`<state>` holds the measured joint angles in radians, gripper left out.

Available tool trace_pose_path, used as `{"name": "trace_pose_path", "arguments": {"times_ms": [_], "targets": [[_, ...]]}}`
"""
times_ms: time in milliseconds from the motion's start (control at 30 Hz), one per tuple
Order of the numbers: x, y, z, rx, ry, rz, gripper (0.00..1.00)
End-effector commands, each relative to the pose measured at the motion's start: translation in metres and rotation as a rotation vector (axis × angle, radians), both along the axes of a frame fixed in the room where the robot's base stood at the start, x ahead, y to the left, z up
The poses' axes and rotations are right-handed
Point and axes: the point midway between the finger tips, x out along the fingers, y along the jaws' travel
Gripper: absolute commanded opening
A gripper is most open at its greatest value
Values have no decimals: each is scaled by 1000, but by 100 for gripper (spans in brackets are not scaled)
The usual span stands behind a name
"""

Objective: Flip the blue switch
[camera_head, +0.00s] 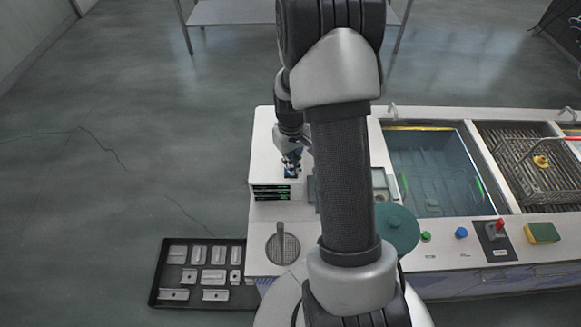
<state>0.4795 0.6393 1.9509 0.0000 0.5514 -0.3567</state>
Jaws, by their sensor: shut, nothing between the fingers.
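A small round blue knob or switch (461,232) sits on the white front panel of the tank bench, right of a green button (426,237). My gripper (291,168) is shut and points down at the left end of the bench, far to the left of the blue knob. It is close above a white box with green-striped dark slots (271,192). A small dark blue patch shows at the fingertips; I cannot tell whether it belongs to the gripper or to the box. My arm hides the middle of the bench.
Behind are a water-filled tank (430,170) and a wire basket (530,165).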

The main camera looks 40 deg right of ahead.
Motion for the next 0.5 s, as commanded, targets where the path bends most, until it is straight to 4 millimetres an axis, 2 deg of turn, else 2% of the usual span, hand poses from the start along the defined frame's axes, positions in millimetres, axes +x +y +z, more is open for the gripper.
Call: {"name": "trace_pose_path", "arguments": {"times_ms": [500], "targets": [[0,0,-8,0,0,0,0]]}}
